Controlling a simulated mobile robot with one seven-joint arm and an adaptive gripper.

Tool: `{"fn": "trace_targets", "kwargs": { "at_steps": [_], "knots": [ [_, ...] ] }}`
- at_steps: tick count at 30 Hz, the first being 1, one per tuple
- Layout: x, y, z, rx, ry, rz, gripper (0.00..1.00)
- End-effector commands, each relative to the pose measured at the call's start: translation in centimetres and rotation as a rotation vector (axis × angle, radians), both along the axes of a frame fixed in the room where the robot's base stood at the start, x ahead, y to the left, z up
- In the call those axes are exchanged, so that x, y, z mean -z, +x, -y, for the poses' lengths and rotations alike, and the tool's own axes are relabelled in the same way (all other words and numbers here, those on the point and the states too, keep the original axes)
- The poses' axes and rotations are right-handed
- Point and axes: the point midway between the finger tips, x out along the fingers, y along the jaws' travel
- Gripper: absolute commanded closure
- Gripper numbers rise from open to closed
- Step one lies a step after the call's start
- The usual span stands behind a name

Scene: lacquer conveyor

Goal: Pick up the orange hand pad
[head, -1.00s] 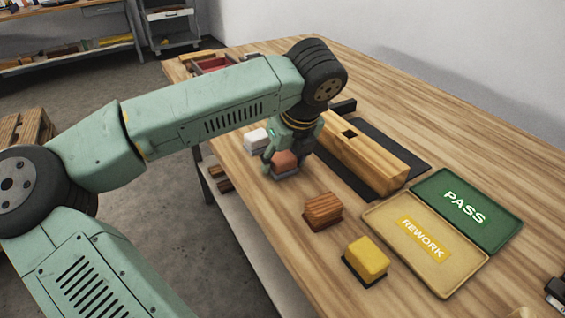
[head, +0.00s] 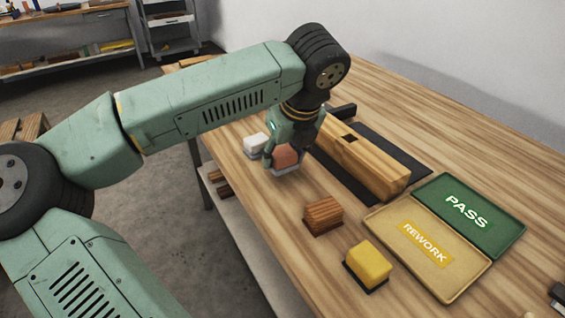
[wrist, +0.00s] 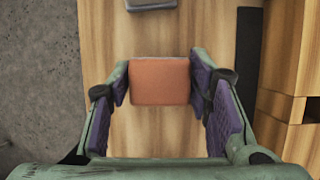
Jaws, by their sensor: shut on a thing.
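The orange hand pad (head: 288,157) is between the fingers of my gripper (head: 284,164), near the left edge of the wooden table. In the wrist view the pad (wrist: 160,83) fills the gap between the purple-lined fingers (wrist: 160,88), its sides against both fingertips. My gripper is shut on it and points down. The pad seems slightly above the table; its lower edge is partly hidden by the fingers.
A white pad (head: 257,143) stands just behind the gripper. A brown block (head: 323,214) and a yellow pad (head: 369,260) stand in front. A long wooden beam (head: 365,160) lies to the right, with the PASS tray (head: 500,240) and REWORK tray (head: 458,292) nearer.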

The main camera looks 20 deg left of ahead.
Motion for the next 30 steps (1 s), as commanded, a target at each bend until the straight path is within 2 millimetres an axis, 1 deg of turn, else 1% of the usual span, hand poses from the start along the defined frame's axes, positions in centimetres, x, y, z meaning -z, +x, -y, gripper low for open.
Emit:
{"fn": "trace_targets", "kwargs": {
  "at_steps": [2, 8, 15, 18, 21, 24, 30],
  "knots": [
    [-1.1, 0.0, 0.0, -0.003, 0.003, 0.003, 0.81],
    [-1.3, -4.1, -1.8, -0.006, 0.0, 0.001, 0.81],
    [-1.9, -9.6, -3.9, -0.006, 0.0, 0.002, 0.81],
    [-2.1, -11.4, -4.7, -0.005, -0.001, 0.001, 0.81],
    [-2.3, -12.9, -5.2, -0.004, 0.0, 0.001, 0.81],
    [-2.5, -13.9, -5.6, -0.003, 0.0, 0.0, 0.81],
    [-2.7, -14.8, -5.9, 0.0, 0.0, 0.0, 0.81]
  ]
}}
